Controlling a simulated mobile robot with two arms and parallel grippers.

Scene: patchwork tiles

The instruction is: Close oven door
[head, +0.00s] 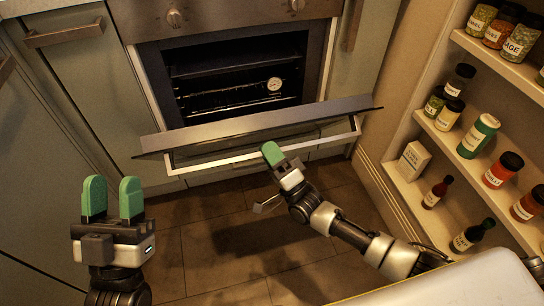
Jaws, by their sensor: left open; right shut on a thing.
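The oven door (255,125) hangs partly open, tilted out and down from the oven (240,80), whose dark inside with racks and a round dial shows above it. The door's pale bar handle (215,162) runs along its outer side. My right gripper (270,152) has its green fingers at the middle of this handle and is shut on it; the fingers hide the grip spot. My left gripper (112,198) is open and empty at the lower left, its two green fingers upright and apart, well clear of the door.
Grey-green cabinets (85,90) flank the oven on the left. An open shelf (400,185) with several jars and bottles stands at the right. A pale rounded surface (450,285) fills the lower right corner. The brown tiled floor (225,245) below the door is clear.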

